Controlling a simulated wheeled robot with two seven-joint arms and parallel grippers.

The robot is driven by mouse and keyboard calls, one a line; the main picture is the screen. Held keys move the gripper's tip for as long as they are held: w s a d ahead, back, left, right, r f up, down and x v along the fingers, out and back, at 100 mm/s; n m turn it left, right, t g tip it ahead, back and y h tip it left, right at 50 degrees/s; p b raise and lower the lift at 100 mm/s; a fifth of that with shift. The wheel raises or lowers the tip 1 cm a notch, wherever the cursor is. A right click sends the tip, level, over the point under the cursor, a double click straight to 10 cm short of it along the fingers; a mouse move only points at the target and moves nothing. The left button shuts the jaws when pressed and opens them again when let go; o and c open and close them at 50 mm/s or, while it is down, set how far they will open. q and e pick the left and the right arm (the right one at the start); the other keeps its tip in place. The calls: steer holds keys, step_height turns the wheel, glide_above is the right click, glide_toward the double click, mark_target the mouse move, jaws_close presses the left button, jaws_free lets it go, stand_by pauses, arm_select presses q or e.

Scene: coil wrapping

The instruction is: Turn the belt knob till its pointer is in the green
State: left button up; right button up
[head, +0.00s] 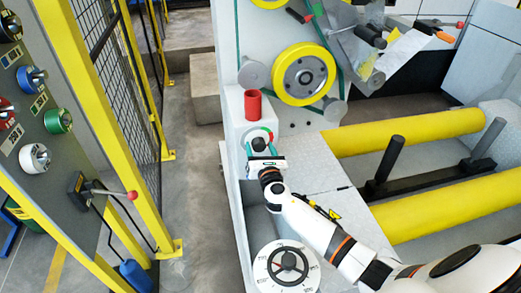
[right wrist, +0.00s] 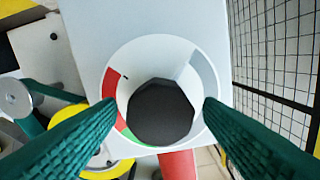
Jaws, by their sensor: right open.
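The belt knob (right wrist: 161,112) is a dark, faceted knob on a round white dial (right wrist: 148,47) with red, green and grey arcs. In the head view the dial (head: 268,134) sits on the pale machine post, mostly behind my right gripper (head: 259,149). In the right wrist view the green ribbed fingers of the right gripper (right wrist: 158,122) stand open on either side of the knob, with gaps to it. A small dark mark lies on the dial's upper left; I cannot tell whether it is the pointer. My left gripper is out of view.
A red cylinder (head: 253,104) stands just behind the dial. A yellow wheel (head: 304,74) with a green belt is behind it to the right. Yellow rollers (head: 405,132) lie to the right, and a control panel (head: 45,100) and mesh fence (head: 105,45) to the left.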

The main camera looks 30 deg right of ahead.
steer(key=c, duration=1)
